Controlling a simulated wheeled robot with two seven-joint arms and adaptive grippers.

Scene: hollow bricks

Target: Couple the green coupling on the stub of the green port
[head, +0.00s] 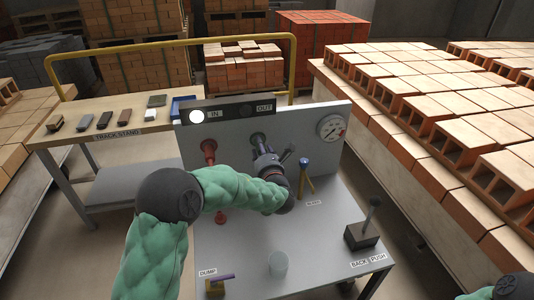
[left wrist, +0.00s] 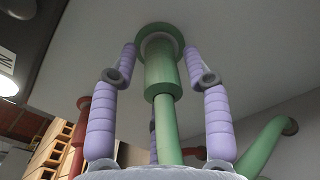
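The green coupling (left wrist: 160,72) is a thick sleeve on a thinner green pipe (left wrist: 167,130), at the centre of the left wrist view. Its far end lines up with the green round flange (left wrist: 142,44) on the grey panel; whether it is fully seated cannot be told. My left gripper (left wrist: 161,52) has two lilac fingers on either side of the coupling, with a gap visible at the left one. A third finger is mostly hidden behind the pipe. In the head view my left gripper (head: 268,158) is in front of the panel's middle port (head: 257,138). My right gripper is out of view.
A red port (head: 208,148) is left of my gripper, a gauge (head: 331,127) upper right. A blue-topped lever (head: 305,164) stands close on the right. A side table (head: 100,135) stands left.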

